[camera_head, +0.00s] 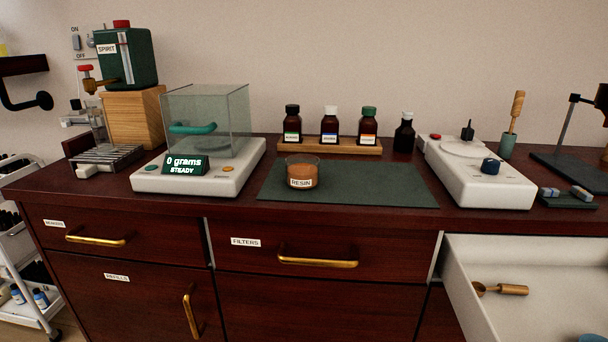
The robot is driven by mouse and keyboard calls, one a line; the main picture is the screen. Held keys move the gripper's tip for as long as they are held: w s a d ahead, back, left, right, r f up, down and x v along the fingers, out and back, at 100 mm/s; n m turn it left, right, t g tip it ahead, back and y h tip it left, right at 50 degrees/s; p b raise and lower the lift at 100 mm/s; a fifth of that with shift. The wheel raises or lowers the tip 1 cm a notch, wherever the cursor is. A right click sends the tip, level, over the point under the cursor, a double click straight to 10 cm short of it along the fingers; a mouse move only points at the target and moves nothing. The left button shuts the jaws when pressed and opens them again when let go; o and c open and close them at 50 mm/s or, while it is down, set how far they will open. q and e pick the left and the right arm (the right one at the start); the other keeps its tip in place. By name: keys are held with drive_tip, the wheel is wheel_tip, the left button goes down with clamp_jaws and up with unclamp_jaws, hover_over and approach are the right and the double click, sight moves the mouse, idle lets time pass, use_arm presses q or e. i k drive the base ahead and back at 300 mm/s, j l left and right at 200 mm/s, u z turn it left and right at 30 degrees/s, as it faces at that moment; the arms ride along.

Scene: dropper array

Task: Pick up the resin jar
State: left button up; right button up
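The resin jar (303,173) is a short clear glass jar with orange-brown contents and a white label reading RESIN. It stands upright on the left part of a dark green mat (390,187) on the counter, with nothing touching it from above. Its top looks open. Neither of my grippers shows in the head view.
A balance (205,178) with a glass hood and a "0 grams STEADY" display stands left of the jar. Several bottles stand on a wooden rack (330,146) behind it. A white device (478,180) is to the right. An open drawer (480,260) juts out at lower right.

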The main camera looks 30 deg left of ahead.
sight(302, 171)
drive_tip(key=i+j+u, duration=0.15)
drive_tip(key=j+u, duration=0.25)
drive_tip(key=i+j+u, duration=0.25)
drive_tip(key=j+u, duration=0.15)
drive_tip(key=i+j+u, duration=0.25)
drive_tip(key=j+u, duration=0.15)
